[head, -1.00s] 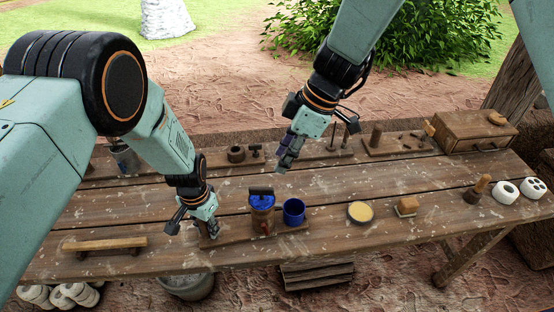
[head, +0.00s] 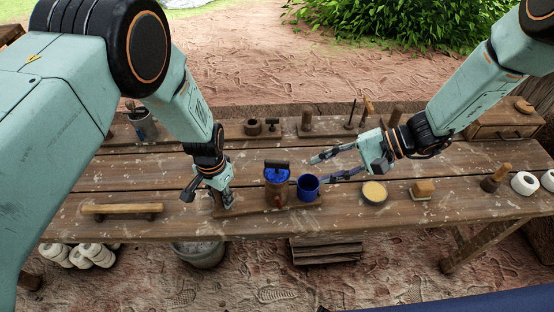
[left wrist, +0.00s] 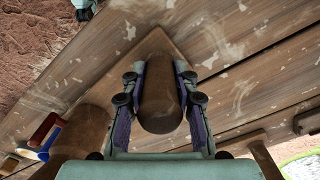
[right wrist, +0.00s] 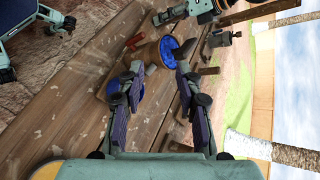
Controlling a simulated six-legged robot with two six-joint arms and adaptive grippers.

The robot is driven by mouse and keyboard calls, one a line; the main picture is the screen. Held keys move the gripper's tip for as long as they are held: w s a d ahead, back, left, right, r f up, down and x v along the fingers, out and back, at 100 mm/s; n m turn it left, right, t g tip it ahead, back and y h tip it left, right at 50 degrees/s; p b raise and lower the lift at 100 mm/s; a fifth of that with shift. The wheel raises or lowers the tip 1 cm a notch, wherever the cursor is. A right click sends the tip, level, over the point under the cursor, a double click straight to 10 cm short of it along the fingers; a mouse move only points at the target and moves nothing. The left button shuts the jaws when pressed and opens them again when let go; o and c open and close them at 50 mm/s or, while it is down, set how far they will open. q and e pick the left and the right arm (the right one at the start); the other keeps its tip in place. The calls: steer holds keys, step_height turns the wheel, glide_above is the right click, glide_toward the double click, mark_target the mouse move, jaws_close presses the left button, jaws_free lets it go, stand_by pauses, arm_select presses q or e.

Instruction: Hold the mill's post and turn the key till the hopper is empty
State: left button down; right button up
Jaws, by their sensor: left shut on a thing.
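The mill (head: 277,187) is a brown upright body on a board, with a blue hopper (head: 277,174) and a dark bar across its top. The brown post (left wrist: 160,95) stands at the board's left end. My left gripper (head: 224,203) is shut on it, one finger on each side. My right gripper (head: 318,169) is open and empty, fingers pointing left, above and behind the blue mug (head: 308,188).
Right of the mug are a round yellow-topped dish (head: 374,192), a wooden block (head: 423,188) and a wooden-handled tool (head: 496,178). A wooden bar (head: 122,209) lies at the left. Stands and pegs (head: 305,121) line the back. Bench is clear between bar and post.

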mark_target(277, 161)
steer(key=w+a+m, duration=0.1)
steer(key=a+m, duration=0.2)
steer(key=m, duration=0.1)
steer(key=w+a+f+m+t+y, duration=0.1)
steer(key=a+m, duration=0.3)
steer(key=w+a+m, duration=0.1)
steer(key=a+m, duration=0.3)
steer(key=shift+w+f+m+y, duration=0.3)
steer(key=shift+w+f+y, duration=0.05)
steer(key=shift+f+y, duration=0.05)
steer(key=shift+c, duration=0.2)
jaws_close()
stand_by(0.4)
